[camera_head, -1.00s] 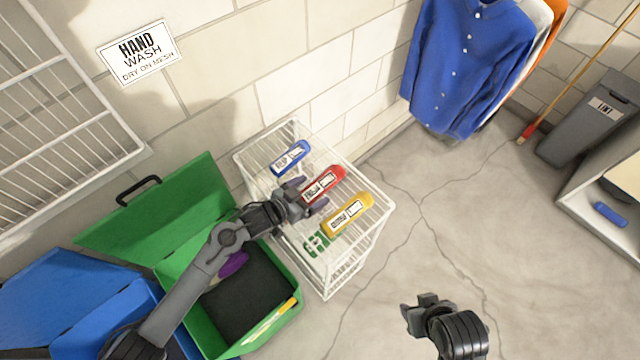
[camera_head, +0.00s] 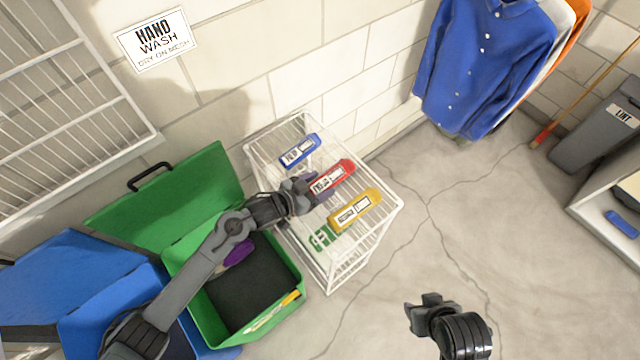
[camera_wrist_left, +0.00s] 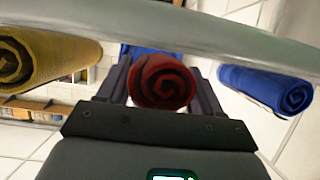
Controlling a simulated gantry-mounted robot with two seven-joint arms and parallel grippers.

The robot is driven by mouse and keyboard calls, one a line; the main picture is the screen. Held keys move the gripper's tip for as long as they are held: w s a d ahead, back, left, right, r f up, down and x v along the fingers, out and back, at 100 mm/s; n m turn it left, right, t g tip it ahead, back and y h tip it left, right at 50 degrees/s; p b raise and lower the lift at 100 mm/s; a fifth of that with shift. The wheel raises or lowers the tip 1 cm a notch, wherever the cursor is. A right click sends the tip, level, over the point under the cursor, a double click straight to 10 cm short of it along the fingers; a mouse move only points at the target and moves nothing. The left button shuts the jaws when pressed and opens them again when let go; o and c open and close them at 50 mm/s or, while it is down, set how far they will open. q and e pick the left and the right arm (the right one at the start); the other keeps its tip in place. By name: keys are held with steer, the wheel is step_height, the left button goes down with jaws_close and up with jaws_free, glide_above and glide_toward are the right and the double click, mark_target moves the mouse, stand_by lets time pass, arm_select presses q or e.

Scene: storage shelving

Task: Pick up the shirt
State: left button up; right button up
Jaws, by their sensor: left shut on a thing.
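Three rolled shirts with labels lie on top of a white wire rack: a blue roll (camera_head: 299,150), a red roll (camera_head: 332,176) and a yellow roll (camera_head: 356,210). My left gripper (camera_head: 309,189) is shut on the near end of the red roll. In the left wrist view, the spiral end of the red roll (camera_wrist_left: 160,82) sits between the two fingers. The yellow roll (camera_wrist_left: 45,58) is to its left and the blue roll (camera_wrist_left: 268,90) to its right, both clear of the fingers. My right gripper (camera_head: 427,303) is over the floor, its jaw opening unclear.
The wire rack (camera_head: 345,262) also bears a green item (camera_head: 322,238). An open green box (camera_head: 192,272) and a blue box (camera_head: 105,310) stand at left. A blue hanging shirt (camera_head: 484,60) is on the wall.

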mark_target(331, 173)
arm_select(q)
steer(key=shift+r, duration=0.5)
step_height(331, 173, up, 3)
steer(key=shift+f, duration=0.2)
steer(key=s+d+r, duration=0.1)
steer(key=d+r, duration=0.1)
steer(key=d, duration=0.1)
steer(key=s+d+r, duration=0.1)
steer(key=d+r, duration=0.1)
steer(key=d, duration=0.2)
steer(key=s+d+r+b, duration=0.1)
steer(key=s+d+r, duration=0.1)
steer(key=d+r, duration=0.1)
steer(key=shift+d, duration=0.45)
steer(key=shift+s, duration=0.1)
